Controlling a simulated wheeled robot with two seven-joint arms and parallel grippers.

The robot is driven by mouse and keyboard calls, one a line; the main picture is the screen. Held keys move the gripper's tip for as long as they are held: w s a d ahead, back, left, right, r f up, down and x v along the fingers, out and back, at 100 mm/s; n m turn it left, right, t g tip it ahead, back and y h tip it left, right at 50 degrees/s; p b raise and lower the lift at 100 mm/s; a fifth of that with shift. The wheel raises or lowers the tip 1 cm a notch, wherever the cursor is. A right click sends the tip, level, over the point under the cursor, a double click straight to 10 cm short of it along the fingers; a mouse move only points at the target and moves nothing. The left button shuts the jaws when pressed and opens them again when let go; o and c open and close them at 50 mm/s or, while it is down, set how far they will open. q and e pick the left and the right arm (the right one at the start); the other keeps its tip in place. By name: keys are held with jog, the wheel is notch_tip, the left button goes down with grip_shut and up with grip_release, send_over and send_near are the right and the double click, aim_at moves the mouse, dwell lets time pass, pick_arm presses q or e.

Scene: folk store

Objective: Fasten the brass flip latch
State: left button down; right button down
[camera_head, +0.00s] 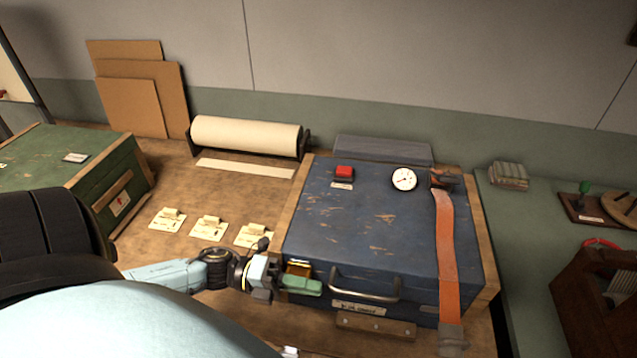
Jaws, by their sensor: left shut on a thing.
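The brass latch (299,268) is on the front left of a worn blue case (370,220), whose lid is down. My left gripper (301,280) reaches in from the left to the case's front edge. It is shut on the brass latch, with a green finger across the latch's lower part. The fingers hide much of the latch, so I cannot tell whether it is hooked. My right gripper is not in view.
A metal handle (365,287) sticks out of the case front, right of my left gripper. An orange strap (446,245) crosses the case's right side. Small labelled cards (208,227) lie to the left. A green crate (80,170) and a paper roll (245,135) stand farther back.

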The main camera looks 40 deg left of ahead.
pick_arm(q)
jog(key=shift+w+a+r, duration=0.1)
jog(key=shift+w+r, duration=0.1)
jog(key=shift+r, duration=0.1)
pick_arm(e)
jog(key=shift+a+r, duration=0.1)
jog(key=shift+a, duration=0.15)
pick_arm(q)
jog(key=c, duration=1.6)
grip_release()
jog(key=shift+c, duration=0.2)
jog(key=shift+o, duration=0.6)
jog(key=shift+s+f, duration=0.1)
jog(key=shift+f, duration=0.05)
